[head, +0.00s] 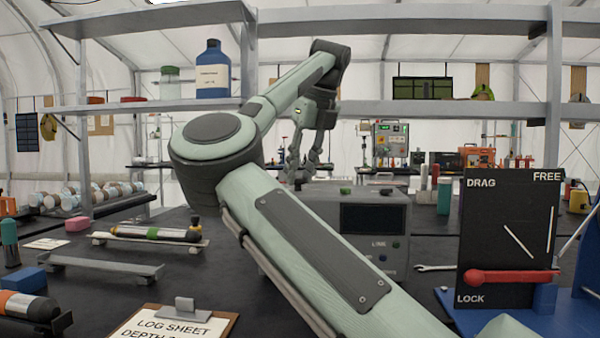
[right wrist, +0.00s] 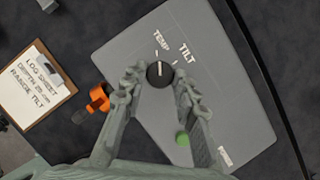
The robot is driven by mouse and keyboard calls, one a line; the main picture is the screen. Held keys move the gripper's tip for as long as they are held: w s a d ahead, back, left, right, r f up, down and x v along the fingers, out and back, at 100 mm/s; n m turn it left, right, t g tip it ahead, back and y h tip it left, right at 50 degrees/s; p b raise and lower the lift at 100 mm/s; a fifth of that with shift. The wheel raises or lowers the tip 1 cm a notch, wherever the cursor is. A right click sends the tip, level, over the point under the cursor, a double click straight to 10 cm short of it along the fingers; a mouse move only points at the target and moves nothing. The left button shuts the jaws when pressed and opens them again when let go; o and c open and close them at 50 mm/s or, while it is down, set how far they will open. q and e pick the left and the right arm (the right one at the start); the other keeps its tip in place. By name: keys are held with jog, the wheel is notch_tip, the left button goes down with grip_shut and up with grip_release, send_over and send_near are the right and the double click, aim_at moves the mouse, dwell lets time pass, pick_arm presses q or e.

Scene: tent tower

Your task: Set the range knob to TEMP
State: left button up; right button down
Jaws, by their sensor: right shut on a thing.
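The range knob (right wrist: 160,75) is a round black dial with a white pointer line, on the grey instrument box (right wrist: 215,95). The labels TEMP (right wrist: 161,40) and TILT (right wrist: 187,52) are printed beyond it. The pointer aims up in the right wrist view, toward the TEMP side; exact alignment with the mark is hard to tell. My right gripper (right wrist: 160,83) is shut on the knob, a fingertip at each side. In the head view my right gripper (head: 302,165) hangs at the box (head: 398,222); my arm hides the knob there. My left gripper is out of view.
A green button (right wrist: 182,139) sits on the box near my right finger. An orange clamp-like thing (right wrist: 97,100) lies beside the box, near the clipboard (right wrist: 35,84). A black lever panel (head: 507,225) stands at right, and a shelf edge (head: 430,109) crosses behind my arm.

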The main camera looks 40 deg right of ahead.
dwell(0.3)
jog(key=c, duration=1.2)
grip_release()
jog(key=v, duration=1.2)
jog(key=shift+d, duration=0.1)
